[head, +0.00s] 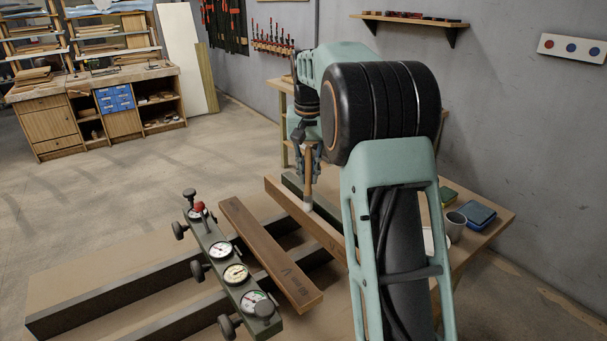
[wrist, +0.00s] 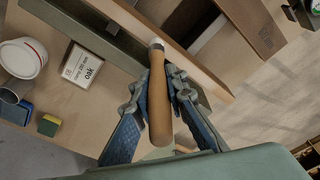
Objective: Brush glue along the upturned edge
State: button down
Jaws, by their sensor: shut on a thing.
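My gripper (head: 308,155) is shut on the wooden handle of a glue brush (head: 308,178), which points bristles down. In the wrist view my gripper (wrist: 158,92) has its blue fingers on both sides of the brush handle (wrist: 159,110). The pale bristles (wrist: 156,43) are at the long edge of a wooden board (wrist: 180,52); I cannot tell if they touch it. In the head view this board (head: 286,204) stands on its long side, edge up, partly hidden behind my arm. Glue on the edge cannot be made out.
A second board (head: 268,252) lies beside a green bar with gauges (head: 231,262), over dark rails (head: 110,300). Open floor lies left.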

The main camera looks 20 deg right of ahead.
jog(key=s+d+b, duration=0.3)
jog(key=s+d, duration=0.1)
jog(key=s, duration=0.8)
jog(key=s+d+b, duration=0.4)
jog(key=s, duration=0.8)
jog(key=shift+d, duration=0.35)
dwell(1.6)
jog(key=shift+w, duration=0.1)
notch_tip(320, 180, up, 6)
jog(key=p, duration=0.5)
notch_tip(320, 180, up, 3)
jog(key=p, duration=0.2)
jog(key=shift+p, duration=0.4)
dwell(0.7)
